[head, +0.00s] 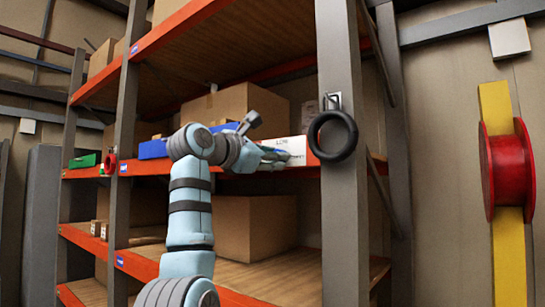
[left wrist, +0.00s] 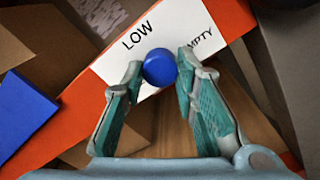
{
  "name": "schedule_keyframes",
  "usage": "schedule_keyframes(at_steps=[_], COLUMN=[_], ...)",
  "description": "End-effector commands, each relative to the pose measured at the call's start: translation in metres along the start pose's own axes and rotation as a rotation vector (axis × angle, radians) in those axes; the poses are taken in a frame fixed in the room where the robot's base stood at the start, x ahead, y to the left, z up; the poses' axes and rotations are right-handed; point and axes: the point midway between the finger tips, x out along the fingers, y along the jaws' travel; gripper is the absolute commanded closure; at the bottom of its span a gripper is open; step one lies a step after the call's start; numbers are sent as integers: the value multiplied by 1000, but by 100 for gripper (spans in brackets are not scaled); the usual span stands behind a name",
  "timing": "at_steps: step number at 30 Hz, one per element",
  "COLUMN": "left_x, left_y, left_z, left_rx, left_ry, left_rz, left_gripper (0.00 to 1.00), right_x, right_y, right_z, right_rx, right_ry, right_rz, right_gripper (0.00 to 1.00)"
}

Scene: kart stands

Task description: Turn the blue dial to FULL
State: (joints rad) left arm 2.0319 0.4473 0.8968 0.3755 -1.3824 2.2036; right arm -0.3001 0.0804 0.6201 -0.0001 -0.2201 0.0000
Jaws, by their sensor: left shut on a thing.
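The blue dial (left wrist: 160,68) shows in the left wrist view as a round knob at the edge of a white label plate (left wrist: 112,68). The plate carries the words LOW and, partly covered, EMPTY; the word FULL is not visible. My left gripper (left wrist: 161,66) has a fingertip on each side of the dial and is shut on it. In the head view my left gripper (head: 273,158) is at the white plate (head: 297,146) on the orange shelf beam, and the dial is hidden there. My right gripper is not in view.
A black ring (head: 316,147) hangs on the grey rack post (head: 343,220) just right of the plate. Cardboard boxes (head: 262,225) stand on the shelves. A blue bin (head: 153,149) is left of my arm. A red reel (head: 508,170) is on a yellow post at right.

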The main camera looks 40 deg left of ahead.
Motion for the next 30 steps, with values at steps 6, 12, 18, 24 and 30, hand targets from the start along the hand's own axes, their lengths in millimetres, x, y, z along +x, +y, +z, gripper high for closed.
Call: schedule_keyframes(at_steps=[6,12,18,24,30], left_x=[1,1,-18,-73,-113], left_y=[-2,-1,1,1,0], left_z=[-2,-1,-1,-1,-2], left_rx=[0,0,1,2,0], left_ry=[6,4,0,2,3], left_rz=[-7,-4,0,1,-1], left_gripper=[52,52,52,52,52], right_x=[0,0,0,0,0], right_y=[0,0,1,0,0], right_z=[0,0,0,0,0], right_rx=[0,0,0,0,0], right_ry=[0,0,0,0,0], right_rz=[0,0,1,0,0], right_gripper=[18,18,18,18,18])
